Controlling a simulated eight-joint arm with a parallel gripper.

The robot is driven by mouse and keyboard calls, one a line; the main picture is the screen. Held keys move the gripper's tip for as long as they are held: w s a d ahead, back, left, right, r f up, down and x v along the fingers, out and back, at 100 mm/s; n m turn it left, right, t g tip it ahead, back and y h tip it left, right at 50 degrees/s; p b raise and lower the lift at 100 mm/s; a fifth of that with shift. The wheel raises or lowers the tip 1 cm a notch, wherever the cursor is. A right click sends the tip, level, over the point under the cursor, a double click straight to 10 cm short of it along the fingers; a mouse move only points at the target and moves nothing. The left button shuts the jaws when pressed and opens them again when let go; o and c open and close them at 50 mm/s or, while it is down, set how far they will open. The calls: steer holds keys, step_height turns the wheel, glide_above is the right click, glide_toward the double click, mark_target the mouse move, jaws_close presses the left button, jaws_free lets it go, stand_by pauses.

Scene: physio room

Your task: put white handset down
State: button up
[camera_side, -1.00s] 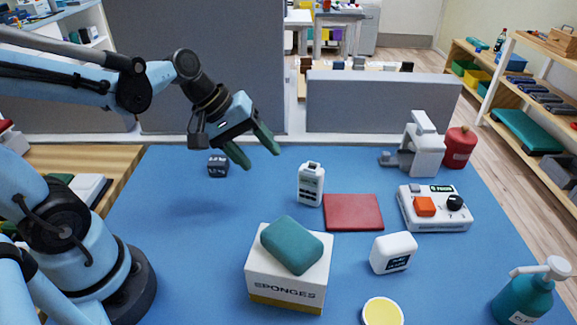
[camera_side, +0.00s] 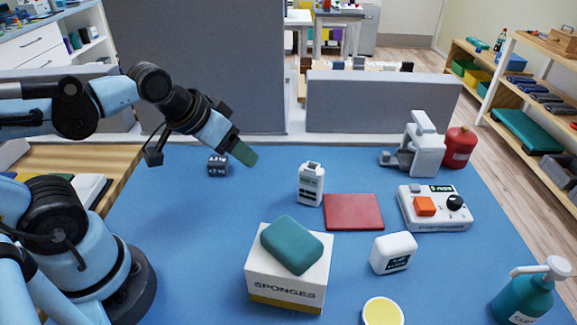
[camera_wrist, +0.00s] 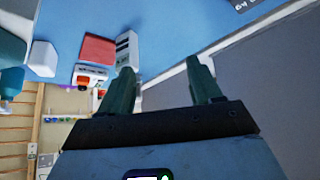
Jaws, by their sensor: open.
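The white handset (camera_side: 311,184), with dark markings on its front, stands upright on the blue table top, just left of a red pad (camera_side: 353,212). In the wrist view the handset (camera_wrist: 127,48) shows beyond the left fingertip, beside the red pad (camera_wrist: 98,49). My gripper (camera_side: 246,154) is above the table, to the left of the handset and apart from it. In the wrist view my gripper (camera_wrist: 159,68) has its two green fingers spread with nothing between them.
A sponges box (camera_side: 287,282) with a teal sponge (camera_side: 291,245) on it stands in front. A white unit with an orange button (camera_side: 434,209), a white block (camera_side: 393,253) and a pump bottle (camera_side: 525,293) are at right. A dark cube (camera_side: 218,165) is below my gripper.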

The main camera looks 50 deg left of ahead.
mark_target(306, 166)
steer(key=w+d+f+n+h, duration=0.2)
steer(key=w+n+h, duration=0.1)
steer(key=n, duration=0.4)
steer(key=w+d+f+n+h, duration=0.2)
steer(key=w+d+n+h, duration=0.1)
steer(key=n, duration=0.4)
steer(key=w+d+f+n+h, duration=0.2)
steer(key=w+n, duration=0.3)
steer(key=n, duration=0.3)
steer(key=shift+w+d+f+t+h, duration=0.15)
steer(key=shift+t+h, duration=0.25)
steer(key=shift+h, duration=0.5)
jaws_close()
